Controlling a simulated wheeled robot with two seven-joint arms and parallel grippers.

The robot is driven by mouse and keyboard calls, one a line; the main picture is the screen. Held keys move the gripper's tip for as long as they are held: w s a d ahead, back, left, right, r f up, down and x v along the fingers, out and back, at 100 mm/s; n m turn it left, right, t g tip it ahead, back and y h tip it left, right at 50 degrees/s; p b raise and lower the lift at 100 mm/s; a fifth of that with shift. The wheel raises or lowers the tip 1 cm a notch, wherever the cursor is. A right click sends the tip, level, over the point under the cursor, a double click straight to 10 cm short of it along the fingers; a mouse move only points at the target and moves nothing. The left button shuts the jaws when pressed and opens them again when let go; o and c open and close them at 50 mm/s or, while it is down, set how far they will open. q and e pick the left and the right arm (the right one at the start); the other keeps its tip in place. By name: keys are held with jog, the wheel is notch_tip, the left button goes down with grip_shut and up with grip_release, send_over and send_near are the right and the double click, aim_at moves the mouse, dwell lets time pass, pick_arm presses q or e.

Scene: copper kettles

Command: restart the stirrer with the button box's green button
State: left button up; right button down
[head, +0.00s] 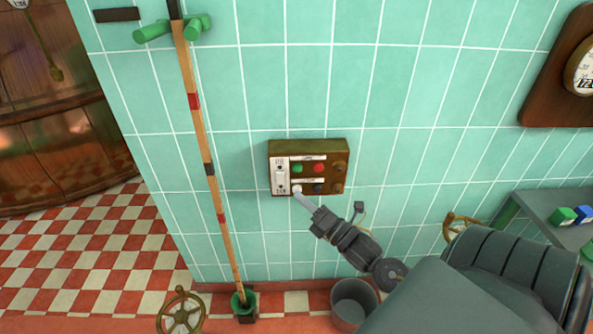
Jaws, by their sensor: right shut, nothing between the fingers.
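The button box (308,167) is a brown metal box fixed to the green tiled wall in the middle of the head view. Its green button (297,169) is in the upper row, left of a red button (319,168). A pale switch plate (281,176) is at the box's left side. My right gripper (299,191) is shut and empty, with its tip at the box's lower edge, below the green button. I cannot tell whether the tip touches the box. The arm comes in from the lower right. My left gripper is not in view.
A long wooden pole (205,150) with coloured bands stands against the wall left of the box. A brass handwheel (181,313) and a grey bucket (354,303) are low down. A shelf (570,234) with small coloured blocks is at the right. The wall around the box is clear.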

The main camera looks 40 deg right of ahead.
aim_at(297, 168)
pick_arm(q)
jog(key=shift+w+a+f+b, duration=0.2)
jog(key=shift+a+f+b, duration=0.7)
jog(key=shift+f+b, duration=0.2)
pick_arm(e)
jog(key=w+d, duration=0.1)
jog(key=w, duration=0.1)
jog(key=w+d, duration=0.4)
jog(key=shift+w, duration=0.3)
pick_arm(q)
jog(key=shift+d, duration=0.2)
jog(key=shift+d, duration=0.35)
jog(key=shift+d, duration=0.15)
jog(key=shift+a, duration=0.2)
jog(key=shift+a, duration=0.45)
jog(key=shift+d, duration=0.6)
pick_arm(e)
jog(key=shift+w+d, duration=0.1)
